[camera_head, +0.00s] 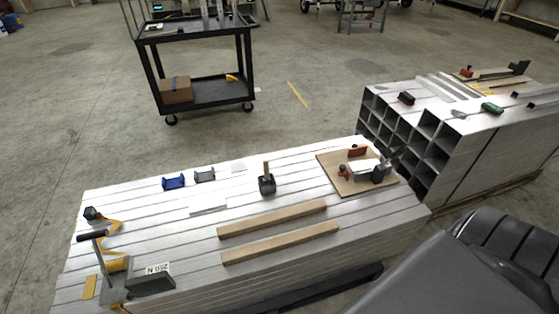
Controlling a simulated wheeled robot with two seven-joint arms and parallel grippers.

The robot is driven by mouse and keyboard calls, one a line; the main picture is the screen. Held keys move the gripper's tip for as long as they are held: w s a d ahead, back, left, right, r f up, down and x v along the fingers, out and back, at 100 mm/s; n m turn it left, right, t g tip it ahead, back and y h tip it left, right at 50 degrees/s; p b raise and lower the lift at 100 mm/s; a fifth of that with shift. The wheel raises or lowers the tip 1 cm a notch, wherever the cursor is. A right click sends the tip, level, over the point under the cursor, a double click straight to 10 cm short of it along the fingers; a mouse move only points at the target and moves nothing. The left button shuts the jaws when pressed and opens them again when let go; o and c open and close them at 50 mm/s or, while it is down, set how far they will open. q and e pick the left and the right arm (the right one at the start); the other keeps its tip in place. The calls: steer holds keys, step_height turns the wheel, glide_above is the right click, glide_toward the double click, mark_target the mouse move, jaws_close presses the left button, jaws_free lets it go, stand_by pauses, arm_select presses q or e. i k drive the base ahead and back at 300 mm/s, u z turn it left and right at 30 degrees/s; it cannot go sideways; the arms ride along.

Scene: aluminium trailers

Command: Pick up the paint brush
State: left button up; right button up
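No object can be told for certain as the paint brush. A small upright thing with a wooden handle and a dark block-like lower part (267,181) stands on the near stack of aluminium beams (150,225); it may be a brush, but it is too small to tell. On the right-hand stack (480,127) lies a green-handled tool with a grey flat end (491,108), which could be a brush or a scraper. Neither of my grippers is in view.
The near stack holds two wooden strips (272,218), blue (174,182) and grey (204,174) brackets, a board with tools (346,181) and a black-handled tool (92,237). A black cart (205,92) stands behind. A dark grey body (440,280) fills the bottom right.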

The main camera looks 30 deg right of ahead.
mark_target(267, 181)
steer(key=z, duration=0.9)
